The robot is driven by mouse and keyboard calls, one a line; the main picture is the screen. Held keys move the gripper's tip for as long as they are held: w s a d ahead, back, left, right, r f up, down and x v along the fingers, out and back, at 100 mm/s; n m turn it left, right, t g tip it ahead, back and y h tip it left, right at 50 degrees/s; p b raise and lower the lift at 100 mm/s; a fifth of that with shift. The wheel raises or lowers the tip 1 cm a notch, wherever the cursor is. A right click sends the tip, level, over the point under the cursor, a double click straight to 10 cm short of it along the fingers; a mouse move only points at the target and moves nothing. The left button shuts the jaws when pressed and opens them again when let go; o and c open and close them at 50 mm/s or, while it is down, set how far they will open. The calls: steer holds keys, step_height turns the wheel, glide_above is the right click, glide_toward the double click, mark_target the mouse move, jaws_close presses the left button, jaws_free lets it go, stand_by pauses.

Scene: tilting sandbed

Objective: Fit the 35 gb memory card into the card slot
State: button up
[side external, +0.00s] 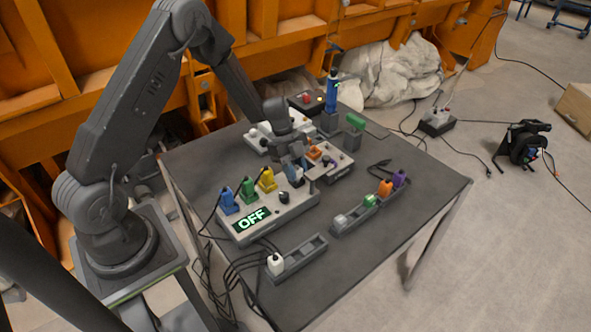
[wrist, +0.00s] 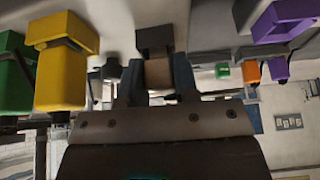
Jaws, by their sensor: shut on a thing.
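My gripper (side external: 293,163) is over the middle of the table, at the back right end of the grey box with the OFF display. In the wrist view my gripper (wrist: 156,90) is shut on a small dark grey piece (wrist: 155,40), with a tan block between the fingers. I cannot tell if this piece is the memory card; no 35 gb label is readable. In the side view the fingers hide most of it. I cannot make out the card slot for sure.
The OFF box (side external: 290,212) holds blue, green and yellow plugs. A grey rack (side external: 352,222) holds small coloured pieces; another rack (side external: 305,254) holds a white one. A grey unit with an orange part (side external: 314,152) stands close right of my gripper. The table's right front is clear.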

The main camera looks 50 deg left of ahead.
mark_target(300, 171)
steer(key=shift+r, duration=2.4)
steer(key=shift+r, duration=0.7)
steer(key=shift+f, duration=0.15)
steer(key=shift+f, duration=2.05)
steer(key=shift+f, duration=1)
steer(key=shift+r, duration=2.5)
